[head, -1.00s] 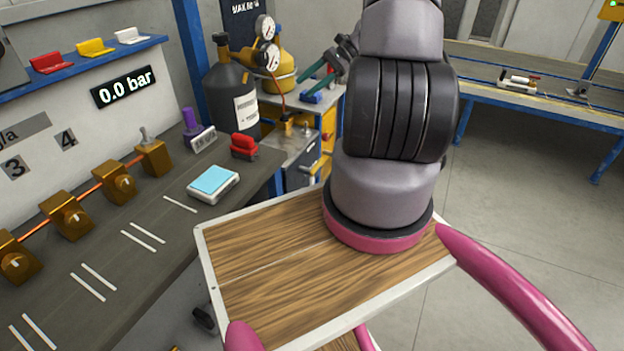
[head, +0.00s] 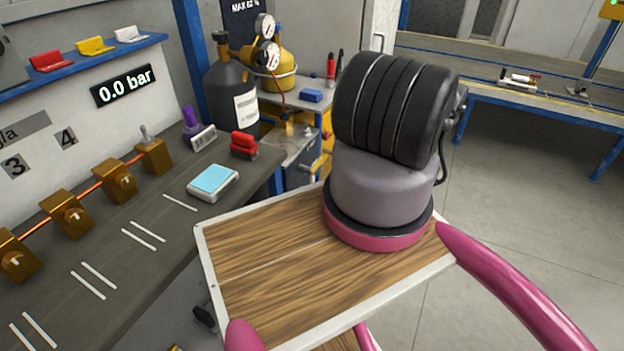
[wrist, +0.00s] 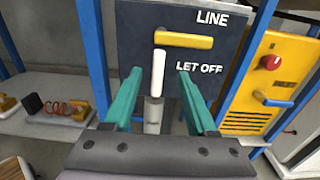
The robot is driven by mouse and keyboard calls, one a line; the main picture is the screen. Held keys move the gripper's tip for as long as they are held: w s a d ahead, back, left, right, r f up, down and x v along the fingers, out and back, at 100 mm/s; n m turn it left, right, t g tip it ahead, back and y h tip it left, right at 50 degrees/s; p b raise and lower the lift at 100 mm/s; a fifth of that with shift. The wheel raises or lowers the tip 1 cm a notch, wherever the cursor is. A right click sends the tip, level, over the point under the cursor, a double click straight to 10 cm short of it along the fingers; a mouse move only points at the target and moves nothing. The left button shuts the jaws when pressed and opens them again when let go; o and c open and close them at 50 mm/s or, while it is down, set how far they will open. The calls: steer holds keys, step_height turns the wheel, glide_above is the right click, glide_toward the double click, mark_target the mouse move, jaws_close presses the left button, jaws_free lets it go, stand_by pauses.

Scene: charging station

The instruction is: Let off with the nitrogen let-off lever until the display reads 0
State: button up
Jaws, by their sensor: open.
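The white let-off lever (wrist: 158,72) stands upright on a dark panel (wrist: 220,45) beside the words LET OFF in the wrist view. My gripper (wrist: 160,78) is open, its two green fingers either side of the lever in the picture, with a gap on each side. I cannot tell how far the fingers are from the panel. The lever's lower end meets a grey stem (wrist: 153,112). The display (head: 123,87) on the left wall reads 0.0 bar in the head view. My gripper is out of the head view.
A horizontal yellow lever (wrist: 184,40) marked LINE sits just above. A yellow box with a red knob (wrist: 271,62) is on the right, behind a blue post (wrist: 246,58). A shelf (wrist: 48,125) with a coil is on the left. Gas cylinders (head: 231,85) stand at the back.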

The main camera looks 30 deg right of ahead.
mark_target(314, 179)
steer(key=x, duration=1)
steer(key=shift+w+a+f, duration=0.15)
steer(key=shift+w+a, duration=0.1)
jaws_close()
stand_by(1.1)
